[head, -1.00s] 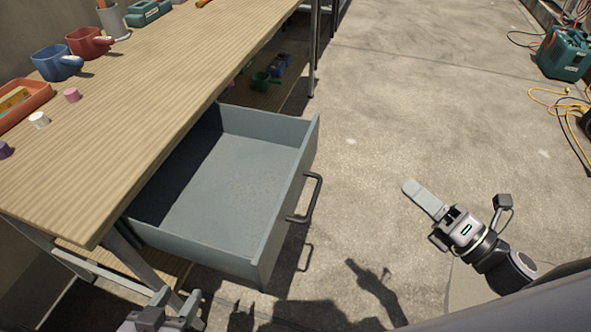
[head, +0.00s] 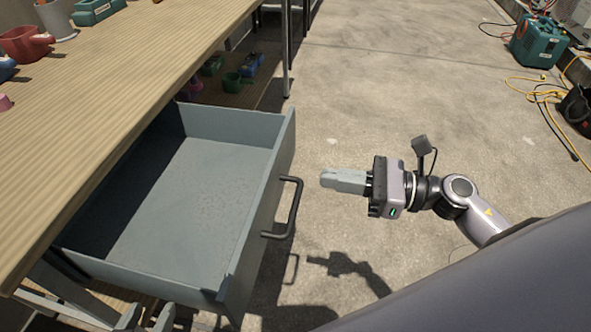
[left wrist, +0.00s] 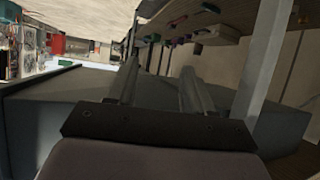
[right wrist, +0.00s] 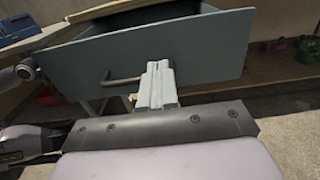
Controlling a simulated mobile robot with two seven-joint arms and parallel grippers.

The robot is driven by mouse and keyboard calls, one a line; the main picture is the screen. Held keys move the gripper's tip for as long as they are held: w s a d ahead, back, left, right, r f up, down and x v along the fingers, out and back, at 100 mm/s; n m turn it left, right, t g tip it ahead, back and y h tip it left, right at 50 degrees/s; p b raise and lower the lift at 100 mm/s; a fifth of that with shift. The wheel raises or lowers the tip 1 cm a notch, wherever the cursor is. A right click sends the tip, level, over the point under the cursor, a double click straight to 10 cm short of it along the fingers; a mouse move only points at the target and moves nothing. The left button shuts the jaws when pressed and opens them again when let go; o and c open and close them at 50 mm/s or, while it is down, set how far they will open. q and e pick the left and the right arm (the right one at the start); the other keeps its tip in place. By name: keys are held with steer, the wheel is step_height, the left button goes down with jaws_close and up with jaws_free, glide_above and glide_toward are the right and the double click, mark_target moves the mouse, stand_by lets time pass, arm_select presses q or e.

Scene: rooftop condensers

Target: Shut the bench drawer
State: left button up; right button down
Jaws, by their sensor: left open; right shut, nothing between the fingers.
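The bench drawer (head: 190,190) is pulled out from under the wooden bench top (head: 110,130) and looks empty. Its front panel, with a dark bar handle (head: 292,210), faces right. My right gripper (head: 324,179) is shut and empty, a short way right of the handle and pointing at the drawer front. In the right wrist view its fingers (right wrist: 157,68) overlap the drawer front (right wrist: 210,50), beside the handle (right wrist: 122,79). My left gripper (head: 148,318) is at the bottom edge, by the drawer's near side; its open fingers (left wrist: 160,85) show in the left wrist view.
Mugs, including a red one (head: 25,45), stand on the bench. A lower shelf (head: 235,92) holds small green and blue items. A teal machine (head: 538,40) and yellow cable (head: 540,90) lie at far right. The concrete floor (head: 400,90) right of the drawer is clear.

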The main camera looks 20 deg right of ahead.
mark_target(278, 170)
arm_select(q)
steer(key=shift+a, duration=0.1)
arm_select(e)
steer(key=x, duration=0.7)
steer(key=shift+w+a, duration=0.1)
